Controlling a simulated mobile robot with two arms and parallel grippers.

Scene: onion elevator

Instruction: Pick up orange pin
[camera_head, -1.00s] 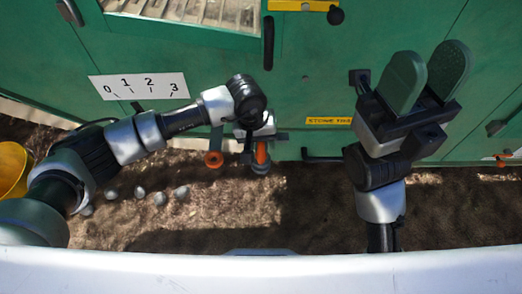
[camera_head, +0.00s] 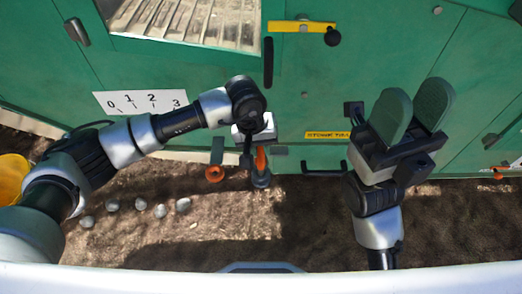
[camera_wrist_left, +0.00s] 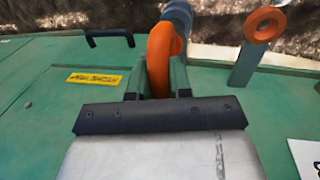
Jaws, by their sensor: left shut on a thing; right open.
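The orange pin (camera_head: 261,158) shows as a curved orange piece at the lower edge of the green machine. In the left wrist view the orange pin (camera_wrist_left: 158,50) stands between the two fingers, with a grey-blue cylinder at its far end. My left gripper (camera_wrist_left: 160,85) is shut on it; its fingers hide part of the pin. In the head view my left gripper (camera_head: 255,147) points down at the machine's edge. My right gripper (camera_head: 412,112) is open and empty, in front of the green panel at the right.
An orange ring on a grey-green bar (camera_head: 214,173) is close beside the pin; it also shows in the left wrist view (camera_wrist_left: 265,22). A black handle (camera_head: 324,167) is to the right. A numbered plate (camera_head: 140,103) and a yellow lever (camera_head: 300,26) are on the machine. Several stones lie on the ground.

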